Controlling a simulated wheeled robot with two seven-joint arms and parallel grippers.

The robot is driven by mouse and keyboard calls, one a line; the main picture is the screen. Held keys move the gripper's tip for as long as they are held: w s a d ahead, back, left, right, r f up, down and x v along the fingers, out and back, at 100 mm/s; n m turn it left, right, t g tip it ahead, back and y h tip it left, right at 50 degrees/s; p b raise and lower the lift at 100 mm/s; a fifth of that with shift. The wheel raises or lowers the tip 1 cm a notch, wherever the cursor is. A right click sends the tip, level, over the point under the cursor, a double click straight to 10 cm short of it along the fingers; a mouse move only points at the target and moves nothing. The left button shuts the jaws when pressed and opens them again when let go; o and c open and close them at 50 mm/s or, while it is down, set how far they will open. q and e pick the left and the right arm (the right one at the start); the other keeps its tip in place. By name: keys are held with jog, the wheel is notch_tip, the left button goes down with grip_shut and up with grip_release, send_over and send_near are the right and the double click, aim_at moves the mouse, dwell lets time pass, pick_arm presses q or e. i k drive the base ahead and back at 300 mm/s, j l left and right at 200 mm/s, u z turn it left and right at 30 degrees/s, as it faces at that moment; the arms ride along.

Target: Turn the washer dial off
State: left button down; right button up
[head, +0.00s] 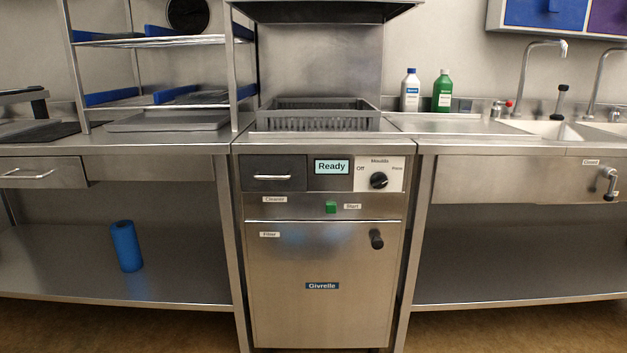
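The washer (320,265) stands in the middle of the head view, a steel front marked "Givrelle". Its dial (378,181) is a round black knob on a white plate at the upper right of the front. The plate reads "Off" at the dial's left, "Moulds" above it and a word like "Pans" at its right. The dial's pointer is too small to read surely. The display (331,167) reads "Ready". Neither of my grippers is in view, and nothing touches the dial.
A green start button (330,207) and a black door handle (376,239) sit below the dial. A grey rack (318,115) stands on top. Two bottles, white (410,91) and green (442,91), stand behind right. A blue roll (126,246) is on the lower left shelf.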

aim_at(379, 180)
jog(key=j+z, duration=0.25)
jog(key=j, duration=0.6)
jog(key=j+z, duration=0.25)
jog(key=j, duration=0.6)
jog(key=k, duration=0.05)
